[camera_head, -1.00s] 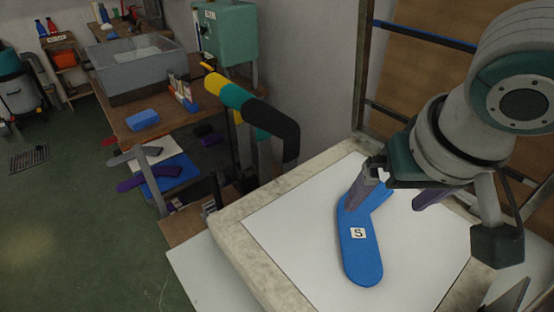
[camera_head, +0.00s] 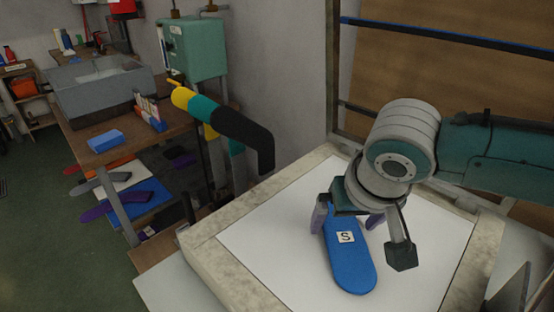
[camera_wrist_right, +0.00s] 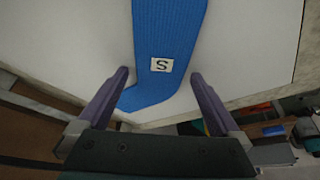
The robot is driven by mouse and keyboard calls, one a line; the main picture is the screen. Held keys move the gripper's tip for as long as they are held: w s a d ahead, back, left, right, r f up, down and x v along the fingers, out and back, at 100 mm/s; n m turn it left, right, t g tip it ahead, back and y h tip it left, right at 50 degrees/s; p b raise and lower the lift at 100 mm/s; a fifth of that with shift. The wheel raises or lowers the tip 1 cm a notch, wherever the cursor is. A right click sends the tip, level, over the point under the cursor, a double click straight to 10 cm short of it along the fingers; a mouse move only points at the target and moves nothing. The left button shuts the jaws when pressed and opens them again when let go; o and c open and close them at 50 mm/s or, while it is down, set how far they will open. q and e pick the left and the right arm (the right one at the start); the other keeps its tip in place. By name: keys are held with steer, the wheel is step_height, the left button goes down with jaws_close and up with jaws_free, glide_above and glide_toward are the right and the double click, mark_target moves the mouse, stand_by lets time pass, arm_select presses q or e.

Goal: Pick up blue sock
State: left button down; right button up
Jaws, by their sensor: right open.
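The blue sock (camera_head: 352,268) lies flat on a white board, with a white label marked S on it. My right gripper (camera_head: 346,222) is over the sock's upper part, its purple fingers apart on either side of the sock. In the right wrist view the sock (camera_wrist_right: 168,35) passes between the open fingers (camera_wrist_right: 158,75), one finger to each side. Nothing is gripped. My left gripper is not in view.
The white board (camera_head: 280,245) sits in a pale raised frame (camera_head: 222,258). Left of it, a rod carries yellow, teal and black sleeves (camera_head: 245,138). A bench (camera_head: 90,140) holds a grey basin (camera_head: 98,90) and a blue block (camera_head: 105,141). Flat purple and grey pieces lie below.

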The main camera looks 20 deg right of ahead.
steer(key=shift+f, duration=0.15)
stand_by(0.4)
steer(key=c, duration=1.2)
